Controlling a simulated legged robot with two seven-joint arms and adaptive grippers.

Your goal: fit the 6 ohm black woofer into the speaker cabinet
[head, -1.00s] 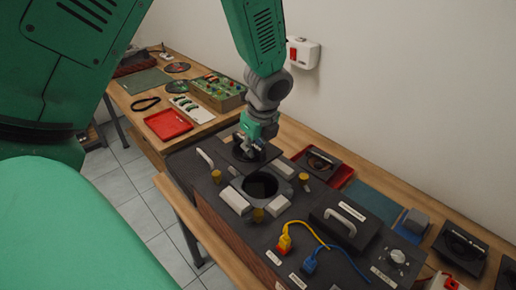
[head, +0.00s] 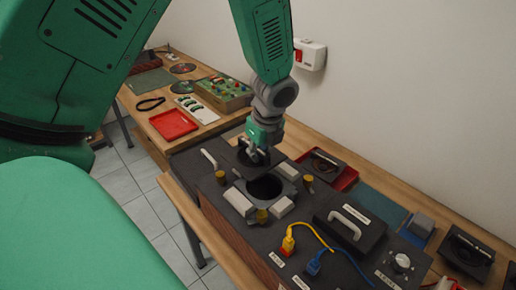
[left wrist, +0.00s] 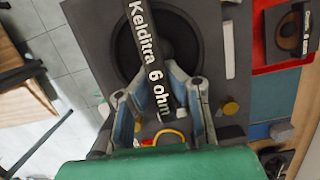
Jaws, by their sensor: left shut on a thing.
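The black woofer (head: 246,158) is a dark square plate with a round cone. In the left wrist view a bar across it (left wrist: 150,65) reads "Kelditra 6 ohm". My left gripper (head: 256,152) is shut on this bar; its fingers (left wrist: 168,82) pinch it in the left wrist view. The woofer is above the speaker cabinet (head: 215,195), just behind its round dark opening (head: 266,187), and partly hidden by the gripper. Pale blocks (head: 238,201) and yellow knobs (head: 261,215) surround the opening. My right gripper is out of view.
A black box with a pale handle (head: 346,222), a yellow plug (head: 288,243) and a blue plug (head: 313,262) lie right of the opening. Another speaker sits in a red tray (head: 347,180) behind. An empty red tray (head: 173,124) is on the far table.

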